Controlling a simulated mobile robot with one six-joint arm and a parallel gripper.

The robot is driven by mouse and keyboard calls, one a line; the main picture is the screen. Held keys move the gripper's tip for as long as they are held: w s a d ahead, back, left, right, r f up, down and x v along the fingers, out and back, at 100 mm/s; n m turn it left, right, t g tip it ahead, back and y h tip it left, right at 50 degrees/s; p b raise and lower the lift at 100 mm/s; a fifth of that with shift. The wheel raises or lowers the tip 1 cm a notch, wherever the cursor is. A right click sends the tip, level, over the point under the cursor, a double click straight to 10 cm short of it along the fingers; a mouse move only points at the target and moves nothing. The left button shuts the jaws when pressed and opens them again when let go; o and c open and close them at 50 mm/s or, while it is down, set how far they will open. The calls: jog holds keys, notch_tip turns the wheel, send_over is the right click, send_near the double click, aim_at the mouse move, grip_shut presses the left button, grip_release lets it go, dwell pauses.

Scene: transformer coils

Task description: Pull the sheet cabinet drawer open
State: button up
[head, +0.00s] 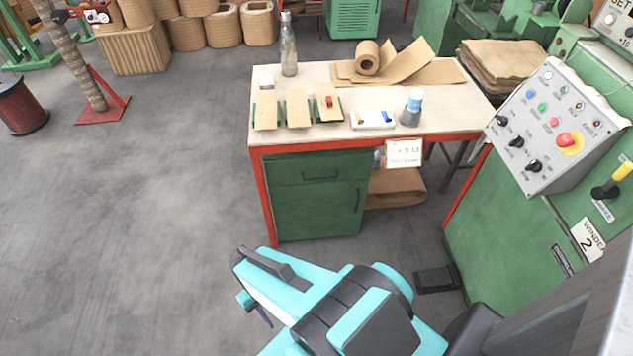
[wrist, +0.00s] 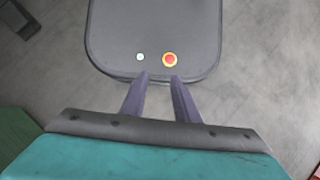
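The green sheet cabinet (head: 308,215) stands under the left side of the workbench. Its drawer (head: 292,172) is at the top, its front looks flush with the cabinet, and it has a dark bar handle (head: 320,176). Below is a door with an upright handle at its right. My gripper (head: 264,318) is in the near foreground of the head view, well apart from the cabinet, its fingers mostly hidden by my arm. In the wrist view my gripper (wrist: 158,76) points down with two purple fingers apart and nothing between them. The drawer is not recognisable there.
A green machine with a control panel (head: 545,130) stands at the right. A dark pedal (head: 435,279) lies on the floor. The grey floor left of the cabinet is clear.

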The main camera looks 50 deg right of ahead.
jog(key=w+d+f+m+t+y+b, duration=0.2)
jog(key=w+d+m+y+b, duration=0.1)
jog(key=w+b, duration=0.25)
jog(key=w+d+f+m+t+y+b, duration=0.1)
jog(key=w+d+f+m+y+b, duration=0.25)
jog(key=w, duration=0.25)
jog(key=w+d+r+m+t+y+b, duration=0.1)
jog(key=w+d+m+t+b, duration=0.15)
jog(key=w+d+b, duration=0.35)
jog(key=w+d+r+m+t+y+b, duration=0.1)
jog(key=w+d+t+y+b, duration=0.2)
jog(key=d, duration=0.5)
jog(key=m+t+h+b, duration=0.3)
jog(key=m+t+b, duration=0.1)
jog(key=t+b, duration=1)
send_near(319, 178)
jog(key=s+d+r+g+b, duration=0.1)
jog(key=s+d+g, duration=0.1)
jog(key=s, duration=0.1)
jog(key=shift+d+r+t, duration=0.15)
jog(key=shift+d+t, duration=0.05)
jog(key=shift+t, duration=0.05)
jog(key=b+x, duration=0.1)
jog(key=x, duration=0.6)
jog(key=b+x, duration=0.2)
jog(key=x, duration=0.4)
jog(key=shift+w+a+f, duration=0.2)
jog(key=shift+w+f, duration=0.05)
jog(key=shift+w, duration=0.1)
